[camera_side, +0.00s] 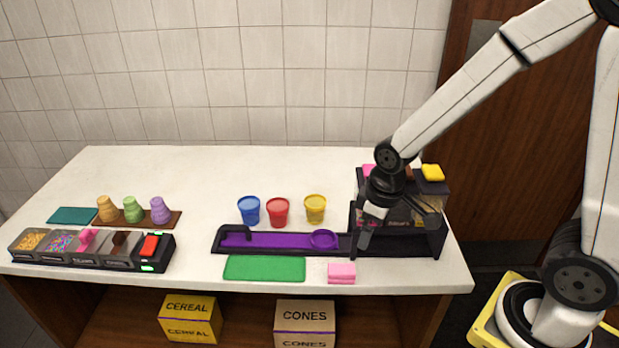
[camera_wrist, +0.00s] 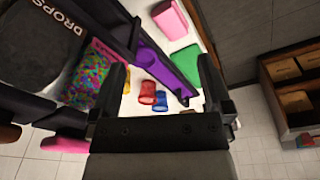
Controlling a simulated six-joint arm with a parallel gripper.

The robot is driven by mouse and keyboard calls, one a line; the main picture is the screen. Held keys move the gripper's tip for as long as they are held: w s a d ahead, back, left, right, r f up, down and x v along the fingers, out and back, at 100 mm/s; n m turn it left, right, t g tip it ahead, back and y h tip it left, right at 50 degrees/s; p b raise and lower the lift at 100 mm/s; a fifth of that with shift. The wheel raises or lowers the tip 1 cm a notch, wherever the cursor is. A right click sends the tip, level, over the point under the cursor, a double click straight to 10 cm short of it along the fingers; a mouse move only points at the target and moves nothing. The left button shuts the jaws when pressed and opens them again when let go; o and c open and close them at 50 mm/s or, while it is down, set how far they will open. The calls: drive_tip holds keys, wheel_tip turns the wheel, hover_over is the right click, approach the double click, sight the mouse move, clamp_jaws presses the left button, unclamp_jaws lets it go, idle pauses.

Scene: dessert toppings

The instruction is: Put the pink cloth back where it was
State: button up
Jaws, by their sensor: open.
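The pink cloth (camera_side: 341,272) lies folded on the white counter near its front edge, just right of the green mat (camera_side: 264,268). It also shows at the top of the wrist view (camera_wrist: 171,19). My gripper (camera_side: 400,219) is open and empty, above the front of the black dispenser machine (camera_side: 437,240) at the right of the counter. In the wrist view my fingers (camera_wrist: 164,92) stand apart with nothing between them, and the cloth is well beyond them. Another pink piece (camera_side: 368,169) shows on top of the machine, partly hidden by my arm.
A black rail with a purple track (camera_side: 270,241) runs left from the machine. Blue (camera_side: 249,210), red (camera_side: 278,212) and yellow (camera_side: 315,208) cups stand behind it. A topping tray (camera_side: 88,248) and colored cones (camera_side: 133,209) are at left. The counter's back middle is clear.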

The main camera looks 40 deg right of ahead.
drive_tip(key=s+m, duration=0.1)
drive_tip(key=s+d+m, duration=0.1)
drive_tip(key=s+r+m+t, duration=0.1)
drive_tip(key=shift+s+d+m, duration=0.2)
drive_tip(key=shift+s+m, duration=0.05)
drive_tip(key=shift+m, duration=0.05)
